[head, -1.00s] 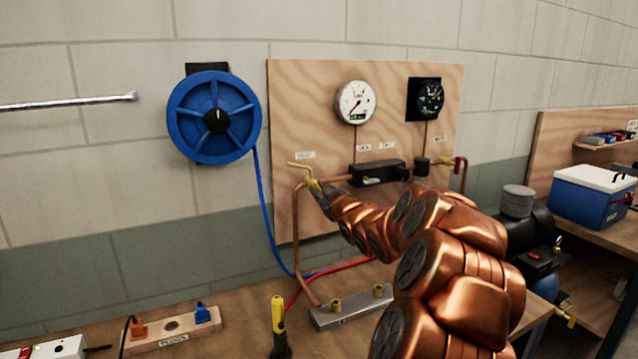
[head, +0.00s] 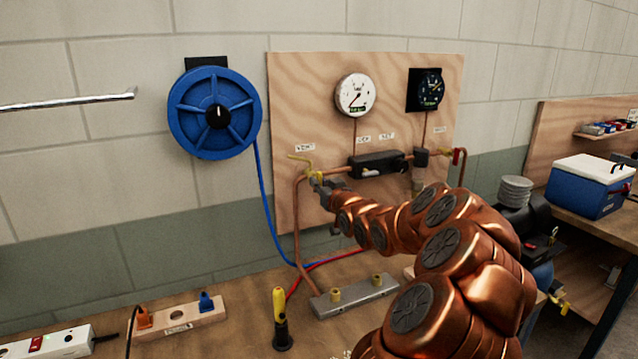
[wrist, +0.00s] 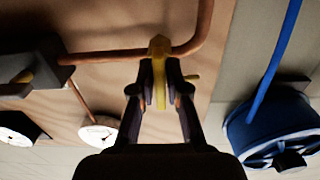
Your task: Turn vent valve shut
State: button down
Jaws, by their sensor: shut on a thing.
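The vent valve is yellow and sits on the copper pipe at the left of the plywood board, under a label reading VENT (head: 305,147). Its yellow handle (head: 300,159) reaches up and left from the pipe in the head view. My gripper (head: 318,183) is at the valve, reaching in from the lower right. In the wrist view, my gripper (wrist: 160,85) has its fingers shut on the yellow valve (wrist: 158,48), with a yellow strip between them. The fingers hide part of the valve in the head view.
The plywood board (head: 290,85) carries a white gauge (head: 355,95), a dark gauge (head: 430,90), a black block (head: 376,163) and a red-handled valve (head: 457,157). A blue hose reel (head: 190,120) hangs left. A screwdriver (head: 280,310) stands on the bench below.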

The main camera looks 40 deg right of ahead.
jog(key=c, duration=1.2)
grip_release()
jog(key=shift+c, duration=0.2)
jog(key=v, duration=1.2)
jog(key=shift+w, duration=0.1)
